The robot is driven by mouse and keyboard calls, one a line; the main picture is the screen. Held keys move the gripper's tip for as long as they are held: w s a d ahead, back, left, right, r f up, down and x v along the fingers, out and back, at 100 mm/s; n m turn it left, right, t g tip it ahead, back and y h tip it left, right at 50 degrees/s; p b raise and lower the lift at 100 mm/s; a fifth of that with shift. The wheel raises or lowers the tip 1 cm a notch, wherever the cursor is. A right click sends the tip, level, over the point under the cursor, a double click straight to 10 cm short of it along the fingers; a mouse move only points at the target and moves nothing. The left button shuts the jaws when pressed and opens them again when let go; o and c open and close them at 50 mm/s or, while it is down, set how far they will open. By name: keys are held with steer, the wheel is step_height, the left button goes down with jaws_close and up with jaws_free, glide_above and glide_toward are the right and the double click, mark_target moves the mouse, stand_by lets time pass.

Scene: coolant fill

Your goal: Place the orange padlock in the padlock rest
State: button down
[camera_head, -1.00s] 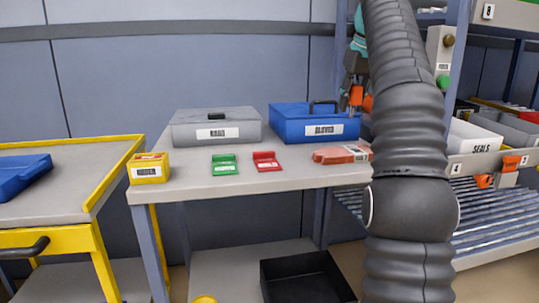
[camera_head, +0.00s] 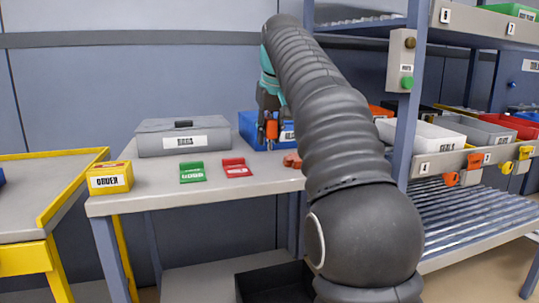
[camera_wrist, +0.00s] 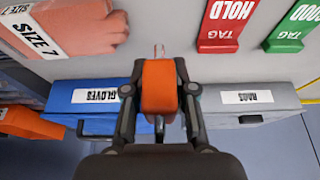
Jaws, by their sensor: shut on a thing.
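The orange padlock (camera_wrist: 158,88) is between the fingers of my gripper (camera_wrist: 160,100), which is shut on it; its thin metal shackle points up in the wrist view. In the head view the padlock (camera_head: 271,131) and my gripper (camera_head: 268,122) are above the back of the table, in front of the blue gloves box. I cannot say for sure which thing is the padlock rest.
The table holds a grey rags box (camera_head: 165,138), blue gloves box (camera_wrist: 90,95), green tag (camera_wrist: 290,28), red hold tag (camera_wrist: 222,22), yellow order box (camera_head: 109,177) and orange size 7 glove pack (camera_wrist: 75,28). A blue-grey post (camera_head: 408,115) stands between table and shelf.

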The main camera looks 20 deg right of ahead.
mark_target(270, 141)
steer(key=shift+f+b, duration=0.95)
steer(key=shift+f, duration=1.05)
steer(key=c, duration=1.2)
jaws_free()
steer(key=shift+f, duration=0.1)
steer(key=p+v, duration=0.4)
steer(key=v, duration=0.7)
steer(key=shift+w, duration=0.15)
steer(key=shift+s+r+p, duration=0.3)
steer(key=shift+r+p, duration=0.05)
steer(key=shift+r, duration=0.3)
